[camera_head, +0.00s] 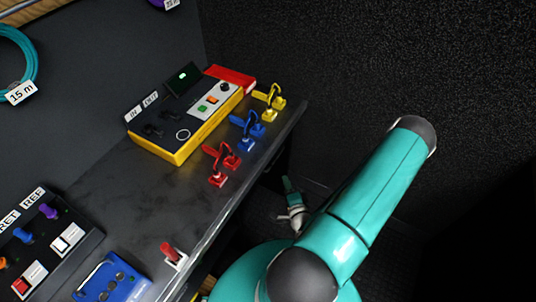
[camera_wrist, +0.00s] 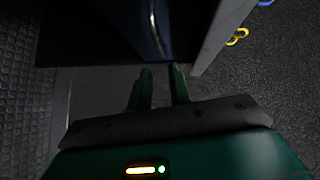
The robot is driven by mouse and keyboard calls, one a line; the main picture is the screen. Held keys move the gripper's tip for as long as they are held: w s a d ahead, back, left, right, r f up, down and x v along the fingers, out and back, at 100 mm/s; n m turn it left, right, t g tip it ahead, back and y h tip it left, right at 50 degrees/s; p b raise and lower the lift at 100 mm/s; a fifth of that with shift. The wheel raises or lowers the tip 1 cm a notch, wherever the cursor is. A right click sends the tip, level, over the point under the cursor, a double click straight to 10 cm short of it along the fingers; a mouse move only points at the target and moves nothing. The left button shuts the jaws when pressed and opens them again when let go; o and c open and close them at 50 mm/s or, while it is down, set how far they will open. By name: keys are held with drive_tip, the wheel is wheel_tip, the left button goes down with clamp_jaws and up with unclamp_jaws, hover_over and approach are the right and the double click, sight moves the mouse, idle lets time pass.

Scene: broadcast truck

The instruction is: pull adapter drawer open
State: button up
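In the wrist view my gripper (camera_wrist: 160,72) shows two green fingers with a clear gap between them, and nothing shows held in the gap. The fingertips are at the lower edge of a dark blue-grey front (camera_wrist: 125,35), perhaps the adapter drawer. A thin, pale, curved vertical strip on it lies ahead of the gap; I cannot tell if it is a handle or an edge. Whether the fingertips touch the front is unclear. In the head view the drawer is hidden below the desk top, and I cannot make out my fingers.
The dark desk (camera_head: 120,198) carries a yellow-sided control box (camera_head: 190,125), red connectors (camera_head: 222,162), blue connectors (camera_head: 248,130), yellow connectors (camera_head: 269,101) and a small red lever (camera_head: 172,255). A dark wall stands behind. In the wrist view, textured floor shows at both sides.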

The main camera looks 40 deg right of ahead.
sight(277, 157)
drive_tip(key=x, duration=1.3)
drive_tip(key=shift+w+d+f, duration=0.15)
drive_tip(key=shift+w+d, duration=0.05)
drive_tip(key=shift+w, duration=0.1)
clamp_jaws()
